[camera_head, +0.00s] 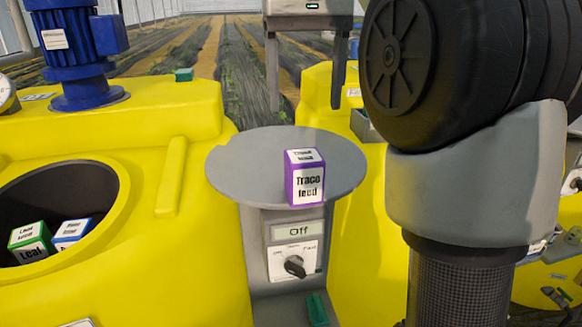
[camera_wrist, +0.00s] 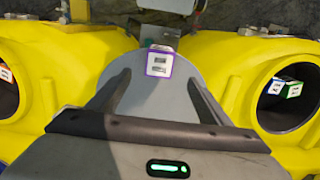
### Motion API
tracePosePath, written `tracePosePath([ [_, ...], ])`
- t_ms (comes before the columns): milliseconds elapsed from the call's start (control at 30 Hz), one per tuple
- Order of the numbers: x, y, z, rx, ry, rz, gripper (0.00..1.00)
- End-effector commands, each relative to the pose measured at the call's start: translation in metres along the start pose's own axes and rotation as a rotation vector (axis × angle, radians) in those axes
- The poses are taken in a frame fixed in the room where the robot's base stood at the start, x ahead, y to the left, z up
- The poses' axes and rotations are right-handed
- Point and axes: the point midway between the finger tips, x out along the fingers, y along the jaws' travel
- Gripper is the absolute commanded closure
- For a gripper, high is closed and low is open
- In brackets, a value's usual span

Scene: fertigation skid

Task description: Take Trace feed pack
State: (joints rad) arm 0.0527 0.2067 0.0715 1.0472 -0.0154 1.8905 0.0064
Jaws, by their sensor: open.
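The Trace feed pack (camera_head: 305,178) is a small purple box with white labels. It stands upright near the front right edge of a round grey table (camera_head: 240,180). In the wrist view the pack (camera_wrist: 159,62) sits beyond my gripper, near the far edge of the grey top (camera_wrist: 150,97). My gripper (camera_wrist: 158,88) is open and empty, with its two fingers apart and the pack lying ahead between their lines. The pack is apart from the fingers.
Yellow tanks flank the table. The left tank's opening (camera_head: 58,185) holds a green Leaf pack (camera_head: 32,243) and a blue-edged pack (camera_head: 73,232). A panel reading Off with a knob (camera_head: 294,266) is below the tabletop. A blue motor (camera_head: 75,45) stands at back left.

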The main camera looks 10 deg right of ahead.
Motion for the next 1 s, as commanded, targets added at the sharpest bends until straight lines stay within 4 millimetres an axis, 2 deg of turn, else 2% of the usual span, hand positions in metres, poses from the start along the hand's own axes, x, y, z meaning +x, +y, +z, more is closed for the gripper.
tracePosePath([
  [33, 0.014, 0.0, 0.001, 0.0, -0.002, 0.0, 0.27],
  [100, 0.029, 0.0, 0.001, 0.0, -0.002, 0.0, 0.27],
  [400, 0.091, 0.0, 0.001, 0.0, 0.0, 0.0, 0.27],
  [500, 0.105, 0.0, 0.0, 0.0, 0.001, 0.0, 0.27],
  [733, 0.119, 0.0, -0.001, 0.0, 0.001, 0.0, 0.27],
  [1000, 0.158, 0.0, -0.003, -0.001, 0.001, 0.0, 0.27],
])
